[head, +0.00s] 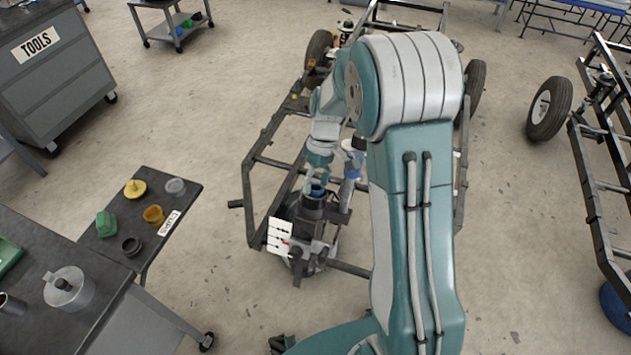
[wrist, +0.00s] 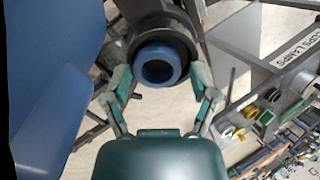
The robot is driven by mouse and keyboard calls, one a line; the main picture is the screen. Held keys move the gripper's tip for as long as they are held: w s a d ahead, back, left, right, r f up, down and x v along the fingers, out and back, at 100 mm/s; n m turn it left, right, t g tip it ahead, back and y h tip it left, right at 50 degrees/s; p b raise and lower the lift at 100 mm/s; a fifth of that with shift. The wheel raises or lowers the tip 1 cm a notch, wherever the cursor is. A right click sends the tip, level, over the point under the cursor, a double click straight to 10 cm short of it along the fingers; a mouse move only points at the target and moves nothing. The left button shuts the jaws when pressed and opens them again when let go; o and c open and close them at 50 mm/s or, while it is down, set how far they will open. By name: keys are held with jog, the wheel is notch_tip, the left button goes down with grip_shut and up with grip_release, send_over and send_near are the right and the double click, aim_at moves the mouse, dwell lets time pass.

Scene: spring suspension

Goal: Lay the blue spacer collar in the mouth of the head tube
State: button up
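The blue spacer collar (head: 318,190) is a small blue ring at the top of the dark head tube (head: 313,203) on the frame. In the wrist view the collar (wrist: 171,77) lies at the mouth of the tube (wrist: 190,48), with the dark rim showing around its far side. How deep it sits cannot be told. My gripper (wrist: 160,80) is open, its fingers spread on either side of the collar with gaps between. In the head view my gripper (head: 322,168) is just above the tube and partly hidden by my arm.
The frame (head: 252,200) surrounds the tube. A white card (head: 281,238) stands in front of it. A small dark table (head: 160,205) at left holds yellow, green, grey and black parts. A workbench (head: 40,310) and tool cabinet (head: 55,75) are further left. A large blue surface (wrist: 50,80) fills the wrist view's left.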

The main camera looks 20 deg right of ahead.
jog(key=shift+a, duration=0.15)
jog(key=v, duration=1.2)
jog(key=s+a+r+m+t+h, duration=0.1)
jog(key=s+r+m+t, duration=0.2)
jog(key=s, duration=0.9)
jog(key=s+a+r+m+t+h, duration=0.1)
jog(key=s+r+m+t, duration=0.2)
jog(key=s, duration=0.9)
notch_tip(320, 180, up, 4)
jog(key=t, duration=0.3)
jog(key=shift+r+h, duration=0.2)
jog(key=shift+h, duration=0.2)
